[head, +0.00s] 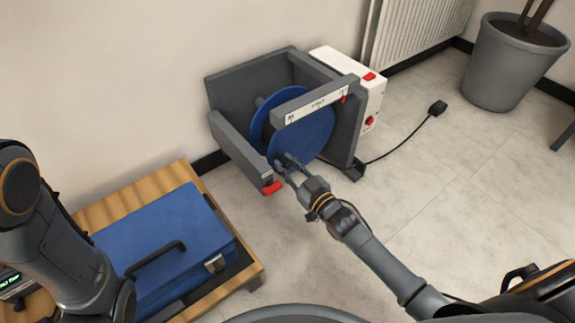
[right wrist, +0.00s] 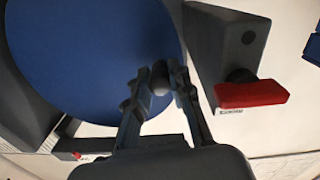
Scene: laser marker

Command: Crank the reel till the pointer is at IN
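The reel (head: 305,135) has blue discs and sits in a grey open frame against the wall. A white scale plate (head: 315,104) runs along the bar above it, its lettering too small to read surely. A red pointer (head: 344,98) is at the plate's right end. My right gripper (head: 284,162) is at the lower front of the near disc. In the right wrist view its fingers (right wrist: 160,82) close on both sides of a dark round crank knob (right wrist: 159,72), with the blue disc behind. My left arm shows at the left, but its gripper is out of view.
A red lever (head: 272,187) juts from the frame's front, close to my right gripper; it also shows in the right wrist view (right wrist: 250,93). A white box (head: 369,98) with red knobs stands behind. A blue case (head: 160,245) lies on a wooden pallet (head: 137,189).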

